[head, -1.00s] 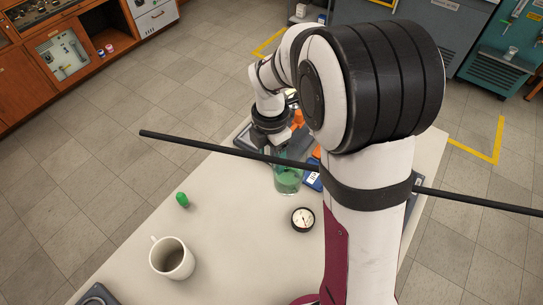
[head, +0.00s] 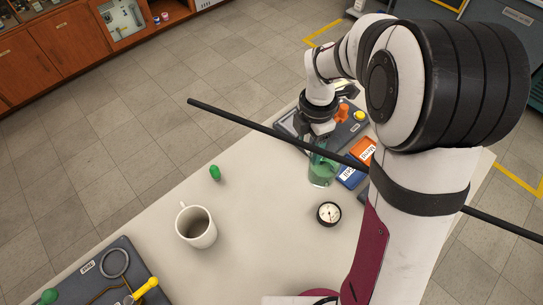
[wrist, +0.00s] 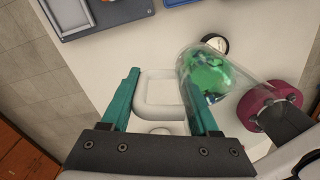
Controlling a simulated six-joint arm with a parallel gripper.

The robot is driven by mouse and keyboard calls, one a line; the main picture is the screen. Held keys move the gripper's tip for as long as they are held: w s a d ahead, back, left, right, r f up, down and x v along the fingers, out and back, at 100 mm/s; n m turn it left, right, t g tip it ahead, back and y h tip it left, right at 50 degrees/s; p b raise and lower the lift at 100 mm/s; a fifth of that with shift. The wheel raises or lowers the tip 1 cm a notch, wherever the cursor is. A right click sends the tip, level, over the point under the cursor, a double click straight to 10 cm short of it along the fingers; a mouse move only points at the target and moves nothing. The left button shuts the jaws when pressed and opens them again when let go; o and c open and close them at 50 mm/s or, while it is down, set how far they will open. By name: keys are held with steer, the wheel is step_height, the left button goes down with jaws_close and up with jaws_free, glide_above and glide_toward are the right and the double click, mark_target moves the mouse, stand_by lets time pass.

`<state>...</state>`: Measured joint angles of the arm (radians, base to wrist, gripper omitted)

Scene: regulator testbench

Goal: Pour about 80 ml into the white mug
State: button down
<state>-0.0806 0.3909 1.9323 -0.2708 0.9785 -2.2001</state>
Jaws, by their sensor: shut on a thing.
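The white mug (head: 190,238) stands upright on the table at the left in the head view. Its inside looks empty from here. A clear glass vessel with green liquid (head: 322,173) is below my gripper (head: 318,133) in the head view, right of and behind the mug. In the wrist view the vessel (wrist: 208,72) lies against the right one of my teal fingers (wrist: 160,105), and my gripper is shut on it. A pale square-edged loop (wrist: 141,97) shows between the fingers; I cannot tell what it is.
A round gauge (head: 329,214) and a small green object (head: 215,173) sit on the table. Blue (head: 350,176) and orange (head: 363,151) items lie beside the vessel. Table between mug and vessel is mostly clear.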

steer(key=shift+r, duration=0.1)
step_height(320, 180, up, 5)
steer(key=shift+f, duration=0.1)
steer(key=s+a+m, duration=0.6)
steer(key=a+m, duration=0.1)
steer(key=a, duration=0.2)
steer(key=s+a+m, duration=0.6)
steer(key=a, duration=0.3)
steer(key=s+a+m, duration=0.3)
steer(key=s+m, duration=0.4)
steer(key=s, duration=0.1)
steer(key=s+a+m, duration=0.2)
steer(key=s+m, duration=0.5)
steer(key=s, duration=0.2)
step_height(320, 180, down, 7)
